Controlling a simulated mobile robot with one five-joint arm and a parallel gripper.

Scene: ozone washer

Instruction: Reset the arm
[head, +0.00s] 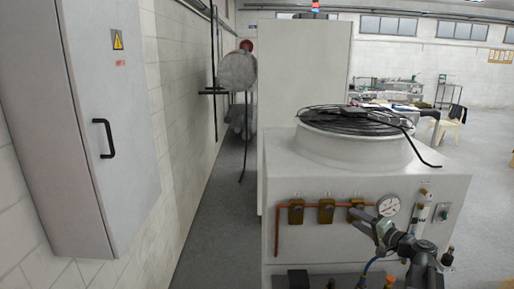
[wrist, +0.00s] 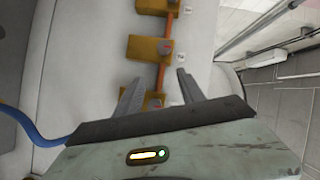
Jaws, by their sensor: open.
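My gripper (head: 363,223) is at the lower right of the head view, in front of the white washer unit (head: 345,180). In the wrist view my gripper (wrist: 158,80) has its two fingers apart, with nothing held between them. A row of brass valve blocks on a copper pipe is on the washer's front: the left block (head: 296,212), the middle block (head: 327,211) and the right block (head: 356,210). One brass block (wrist: 150,48) lies beyond the fingertips in the wrist view; another is partly hidden behind the fingers. I cannot tell whether the fingers touch it.
A round pressure gauge (head: 389,205) sits right of the valves. A black fan grille (head: 350,120) tops the unit. A grey cabinet (head: 85,120) hangs on the left wall. A clear floor strip (head: 215,220) runs between wall and unit. A blue hose (wrist: 30,130) curves at left in the wrist view.

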